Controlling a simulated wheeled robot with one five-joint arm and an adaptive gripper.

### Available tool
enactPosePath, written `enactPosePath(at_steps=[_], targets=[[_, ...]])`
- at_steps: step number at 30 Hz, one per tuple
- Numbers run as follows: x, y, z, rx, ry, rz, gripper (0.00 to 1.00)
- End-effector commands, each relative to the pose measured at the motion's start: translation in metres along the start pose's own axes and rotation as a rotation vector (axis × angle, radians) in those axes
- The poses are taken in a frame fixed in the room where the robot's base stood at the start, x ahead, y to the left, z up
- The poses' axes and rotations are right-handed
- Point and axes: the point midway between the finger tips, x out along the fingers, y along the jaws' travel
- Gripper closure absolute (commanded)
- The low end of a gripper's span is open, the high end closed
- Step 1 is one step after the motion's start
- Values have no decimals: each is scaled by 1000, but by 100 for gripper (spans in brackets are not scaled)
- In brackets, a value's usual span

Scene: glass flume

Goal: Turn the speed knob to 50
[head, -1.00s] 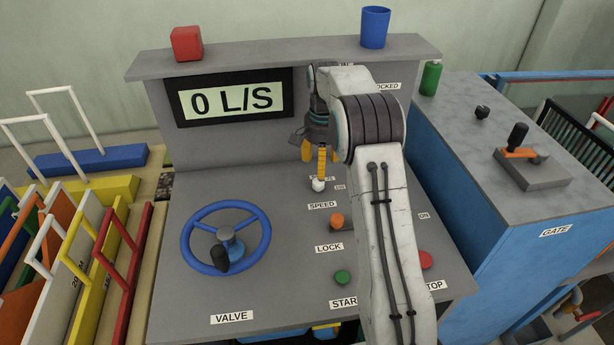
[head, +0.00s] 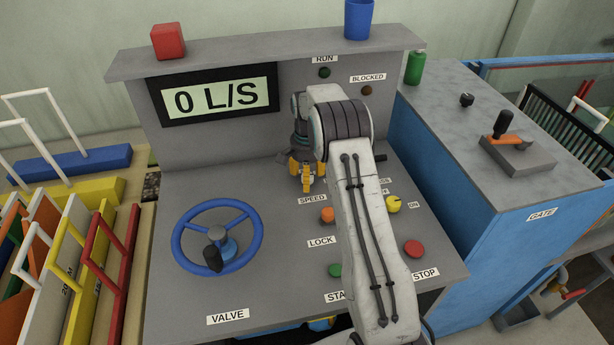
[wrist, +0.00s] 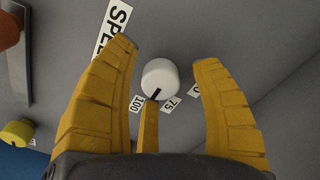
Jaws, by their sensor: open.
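The white speed knob (wrist: 160,78) shows in the wrist view between my spread yellow fingers. It has a dark pointer mark on its edge, which lies between the 100 label (wrist: 137,104) and the 75 label (wrist: 171,104). A further label beside the right finger is partly covered. My gripper (wrist: 166,58) is open around the knob, with gaps to it at both sides; the third finger lies below it in the picture. In the head view my gripper (head: 305,182) points down just above the SPEED label (head: 312,199) and hides the knob. The display (head: 214,94) reads 0 L/S.
An orange lock handle (head: 327,214) stands close in front of the SPEED label. A yellow knob (head: 393,203), a red stop button (head: 413,248) and a green start button (head: 335,270) are nearby. The blue valve wheel (head: 217,236) is at left.

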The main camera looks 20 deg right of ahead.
Motion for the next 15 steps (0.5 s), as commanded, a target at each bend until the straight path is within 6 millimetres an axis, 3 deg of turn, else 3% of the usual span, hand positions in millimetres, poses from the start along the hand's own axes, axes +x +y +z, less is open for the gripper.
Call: enactPosePath(at_steps=[11,15], targets=[[3,0,0,0,0,0,40],[3,0,0,0,0,0,53]])
